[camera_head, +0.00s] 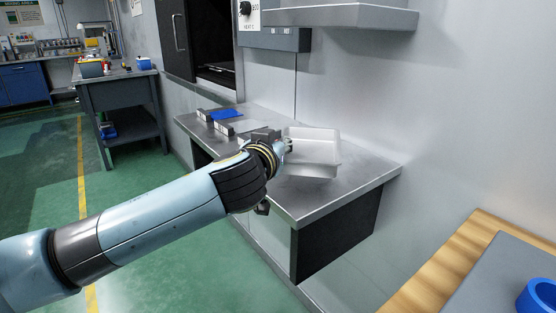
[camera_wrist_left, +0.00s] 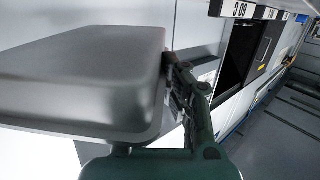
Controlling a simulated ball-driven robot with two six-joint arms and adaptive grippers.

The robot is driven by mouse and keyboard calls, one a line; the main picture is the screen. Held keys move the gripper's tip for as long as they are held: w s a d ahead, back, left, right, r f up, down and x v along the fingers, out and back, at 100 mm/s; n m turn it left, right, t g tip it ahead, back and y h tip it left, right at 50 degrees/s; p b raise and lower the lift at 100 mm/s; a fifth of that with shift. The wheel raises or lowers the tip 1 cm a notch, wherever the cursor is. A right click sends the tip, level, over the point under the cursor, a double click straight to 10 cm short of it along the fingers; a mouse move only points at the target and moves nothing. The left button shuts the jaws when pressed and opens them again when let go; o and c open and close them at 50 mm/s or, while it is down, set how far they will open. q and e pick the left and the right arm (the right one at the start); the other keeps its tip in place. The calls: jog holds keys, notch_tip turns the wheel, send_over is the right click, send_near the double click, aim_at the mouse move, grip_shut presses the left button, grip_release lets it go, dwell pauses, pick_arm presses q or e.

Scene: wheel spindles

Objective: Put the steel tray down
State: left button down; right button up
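The steel tray (camera_head: 318,149) is a shallow, pale metal pan over the right part of the steel bench (camera_head: 305,196). The wrist hides part of the tray's left side. My right gripper is in neither view.
A steel shelf (camera_head: 345,17) hangs on the wall above. The bench's front right corner is bare. A wooden-edged table (camera_head: 440,259) with a blue ring (camera_head: 540,296) stands at lower right.

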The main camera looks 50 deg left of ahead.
pick_arm(q)
jog(key=shift+a+f+b, duration=0.1)
jog(key=shift+f+b, duration=0.25)
jog(key=shift+f, duration=1.7)
jog(key=c, duration=2)
grip_release()
jog(key=shift+f, duration=0.2)
jog(key=o, duration=0.5)
